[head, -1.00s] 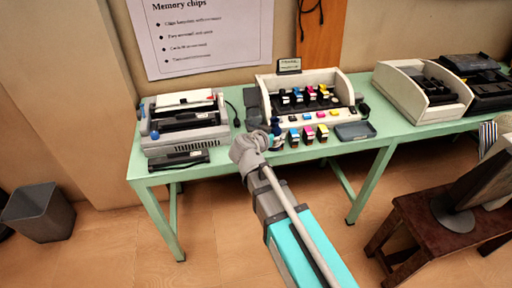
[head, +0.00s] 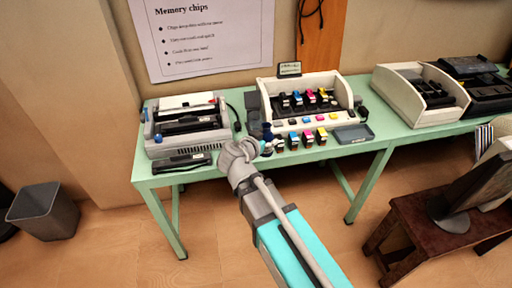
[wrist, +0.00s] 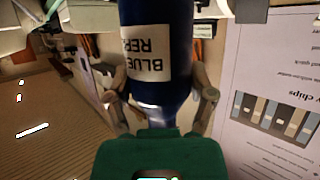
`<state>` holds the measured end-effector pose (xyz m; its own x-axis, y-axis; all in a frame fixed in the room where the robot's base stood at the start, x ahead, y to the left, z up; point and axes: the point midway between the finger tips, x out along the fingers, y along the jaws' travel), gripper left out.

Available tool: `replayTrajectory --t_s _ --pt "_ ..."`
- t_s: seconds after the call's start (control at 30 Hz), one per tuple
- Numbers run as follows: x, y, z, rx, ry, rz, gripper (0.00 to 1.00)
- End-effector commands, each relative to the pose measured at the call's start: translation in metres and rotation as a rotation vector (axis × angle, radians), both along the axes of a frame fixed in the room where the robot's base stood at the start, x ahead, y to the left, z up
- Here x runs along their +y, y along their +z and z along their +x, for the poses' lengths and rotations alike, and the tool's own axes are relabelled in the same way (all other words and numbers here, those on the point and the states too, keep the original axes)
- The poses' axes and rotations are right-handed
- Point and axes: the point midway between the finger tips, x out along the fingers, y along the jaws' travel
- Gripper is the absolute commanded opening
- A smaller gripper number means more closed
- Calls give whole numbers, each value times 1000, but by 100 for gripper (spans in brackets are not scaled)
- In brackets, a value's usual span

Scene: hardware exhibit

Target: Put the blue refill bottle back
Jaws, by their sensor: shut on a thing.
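The blue refill bottle (wrist: 182,35) fills the upper middle of the wrist view, with a white label reading "BLUE RE…" upside down. My gripper (wrist: 160,100) is shut on it, one finger on each side of its narrower part. In the head view the bottle (head: 267,131) is a small dark blue shape just beyond my gripper (head: 258,146), in front of the left end of the white cartridge station (head: 310,122). My gripper partly hides it there. I cannot tell whether its base touches the table.
Small colour cartridges (head: 307,138) and a grey tray (head: 354,134) line the green table's (head: 225,168) front edge. A printer (head: 187,127) stands left, with a black bar (head: 181,162) before it. A white open-top case (head: 420,95) stands right. A stool (head: 405,215) is at the lower right.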

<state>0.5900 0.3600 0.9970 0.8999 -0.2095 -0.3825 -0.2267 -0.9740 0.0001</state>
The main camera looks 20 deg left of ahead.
Motion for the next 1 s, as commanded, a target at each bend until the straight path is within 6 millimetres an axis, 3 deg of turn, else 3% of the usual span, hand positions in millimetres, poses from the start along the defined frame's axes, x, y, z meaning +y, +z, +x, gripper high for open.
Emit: replayTrajectory --t_s 0.27,0.7,1.0 --pt "13 -12 20 0 -1 0 17" --pt "53 -46 80 0 -1 0 17" --pt "64 -74 97 0 -2 0 17"
